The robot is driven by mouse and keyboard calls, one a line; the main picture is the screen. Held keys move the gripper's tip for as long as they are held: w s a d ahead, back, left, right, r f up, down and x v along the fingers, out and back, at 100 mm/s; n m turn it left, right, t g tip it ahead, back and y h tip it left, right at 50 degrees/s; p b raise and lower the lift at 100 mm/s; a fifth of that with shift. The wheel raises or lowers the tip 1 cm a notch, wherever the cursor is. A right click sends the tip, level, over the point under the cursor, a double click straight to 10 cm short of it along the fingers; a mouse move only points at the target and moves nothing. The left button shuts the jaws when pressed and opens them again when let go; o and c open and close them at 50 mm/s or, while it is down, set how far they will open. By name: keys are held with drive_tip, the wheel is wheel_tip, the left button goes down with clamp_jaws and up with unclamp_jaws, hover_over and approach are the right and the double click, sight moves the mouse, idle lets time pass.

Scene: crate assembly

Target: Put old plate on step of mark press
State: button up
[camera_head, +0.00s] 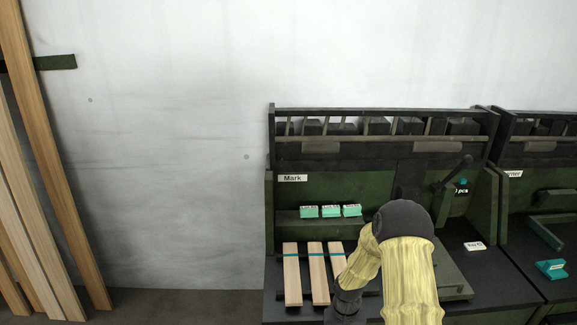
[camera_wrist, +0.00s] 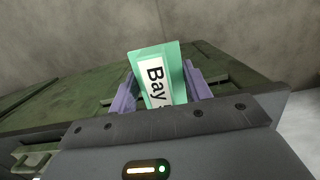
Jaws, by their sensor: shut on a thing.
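My gripper (camera_wrist: 161,82) shows in the wrist view, its two purple fingers shut on a teal plate (camera_wrist: 174,58). The plate has a white label reading "Bay"; the rest of the label is cut off by the gripper body. In the head view my yellow arm hides the gripper and held plate. The mark press (camera_head: 347,180), a dark green station signed "Mark", stands right of centre. Its step (camera_head: 291,224) is a raised ledge along the back. Three small teal plates with white labels, left (camera_head: 309,212), middle (camera_head: 331,211) and right (camera_head: 352,210), sit on the step.
Three pale wooden slats (camera_head: 291,275) lie at the front left of the station. A white card (camera_head: 474,246) lies on the right of its top. Another station (camera_head: 540,180) stands at right with a teal block (camera_head: 551,269). Long planks (camera_head: 60,190) lean at far left.

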drive_tip(key=shift+d, duration=0.2)
drive_tip(key=shift+f, duration=0.1)
drive_tip(key=s+f, duration=0.4)
drive_tip(key=f, duration=1)
drive_tip(key=shift+f, duration=0.35)
drive_tip(key=shift+a, duration=0.15)
